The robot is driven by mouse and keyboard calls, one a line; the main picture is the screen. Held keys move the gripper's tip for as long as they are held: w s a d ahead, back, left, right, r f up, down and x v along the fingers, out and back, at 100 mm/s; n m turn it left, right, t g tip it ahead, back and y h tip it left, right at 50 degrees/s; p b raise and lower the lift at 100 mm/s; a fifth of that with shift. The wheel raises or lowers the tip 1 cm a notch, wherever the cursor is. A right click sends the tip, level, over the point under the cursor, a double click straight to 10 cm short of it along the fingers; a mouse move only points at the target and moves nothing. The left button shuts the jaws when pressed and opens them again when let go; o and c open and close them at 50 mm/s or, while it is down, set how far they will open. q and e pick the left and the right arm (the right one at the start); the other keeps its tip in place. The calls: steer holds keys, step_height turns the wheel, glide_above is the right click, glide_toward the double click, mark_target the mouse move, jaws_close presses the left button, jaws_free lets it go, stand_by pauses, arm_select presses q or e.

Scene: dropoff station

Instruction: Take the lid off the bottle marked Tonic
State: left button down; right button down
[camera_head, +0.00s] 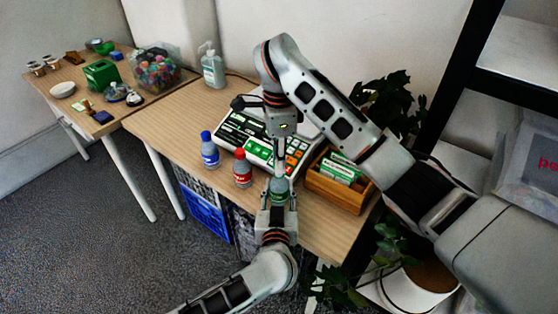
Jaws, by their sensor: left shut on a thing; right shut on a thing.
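A small bottle with green on it (279,187) is upright between my two grippers at the table's front edge. Its marking is too small to read. My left gripper (278,203) comes up from below and is shut on the bottle's body. My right gripper (281,172) points down from above and is shut at the bottle's top, where the lid is mostly hidden by the fingers. I cannot tell whether lid and bottle are apart. A blue-capped bottle (210,152) and a red-capped bottle (242,170) stand to the left on the table.
A white device with coloured keys (232,133) lies behind the bottles. A wooden box (340,193) with green-white packs is close on the right. A pump bottle (213,68) and a bag of coloured things (157,72) stand farther back. Crates (205,215) sit under the table (170,118).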

steer(key=shift+r, duration=0.3)
steer(key=shift+r, duration=1.9)
arm_select(q)
steer(key=c, duration=1.4)
jaws_free()
steer(key=shift+o, duration=0.2)
